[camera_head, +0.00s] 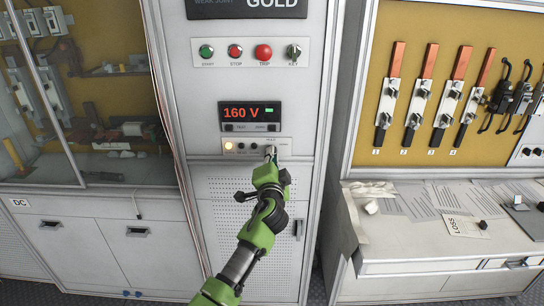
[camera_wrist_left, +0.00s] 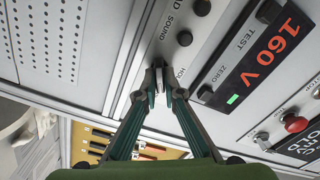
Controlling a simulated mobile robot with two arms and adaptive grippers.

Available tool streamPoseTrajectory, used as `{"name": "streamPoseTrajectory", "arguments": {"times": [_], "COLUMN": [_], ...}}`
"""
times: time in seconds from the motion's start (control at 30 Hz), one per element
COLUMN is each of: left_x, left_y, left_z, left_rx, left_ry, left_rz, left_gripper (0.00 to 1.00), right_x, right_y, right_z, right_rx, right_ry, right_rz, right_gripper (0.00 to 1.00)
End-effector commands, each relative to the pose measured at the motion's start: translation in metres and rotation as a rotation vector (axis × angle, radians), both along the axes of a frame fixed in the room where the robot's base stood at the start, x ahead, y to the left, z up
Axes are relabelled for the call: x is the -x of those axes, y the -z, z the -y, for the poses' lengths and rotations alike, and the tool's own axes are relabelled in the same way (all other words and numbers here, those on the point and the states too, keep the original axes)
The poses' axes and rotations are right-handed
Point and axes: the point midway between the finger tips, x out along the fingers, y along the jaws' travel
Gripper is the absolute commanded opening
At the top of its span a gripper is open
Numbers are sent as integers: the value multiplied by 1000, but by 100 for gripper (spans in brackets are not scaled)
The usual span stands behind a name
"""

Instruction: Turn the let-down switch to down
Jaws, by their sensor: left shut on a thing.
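My left gripper (camera_head: 271,154) reaches up to the right end of the small control strip (camera_head: 253,143) under the red "160 V" display (camera_head: 250,114). The right gripper is not in view.
Above the display are a green start button (camera_head: 207,51), red stop (camera_head: 235,51) and trip (camera_head: 263,53) buttons and a key switch (camera_head: 294,52). A lit lamp (camera_head: 228,146) is at the strip's left. A bench with papers (camera_head: 420,202) stands right.

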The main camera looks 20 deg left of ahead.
Motion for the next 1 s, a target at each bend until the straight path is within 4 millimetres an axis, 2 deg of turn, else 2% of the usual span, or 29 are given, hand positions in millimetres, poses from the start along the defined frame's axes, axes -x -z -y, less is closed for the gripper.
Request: {"name": "streamPoseTrajectory", "arguments": {"times": [0.07,0.1,0.13,0.57,0.77,1.0], "left_x": [0,0,0,4,29,76], "left_y": [3,3,3,1,2,3], "left_z": [0,0,0,1,9,22], "left_rx": [-3,-3,-2,0,2,2], "left_ry": [-1,-1,-1,1,1,1], "left_rz": [-5,-5,-5,-2,-2,-4], "left_gripper": [0,19,25,25,25,25], "right_x": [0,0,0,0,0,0], "right_y": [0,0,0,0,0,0], "right_z": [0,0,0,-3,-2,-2], "right_rx": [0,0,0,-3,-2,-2], "right_ry": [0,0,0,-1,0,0], "right_rz": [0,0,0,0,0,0], "right_gripper": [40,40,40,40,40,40]}}
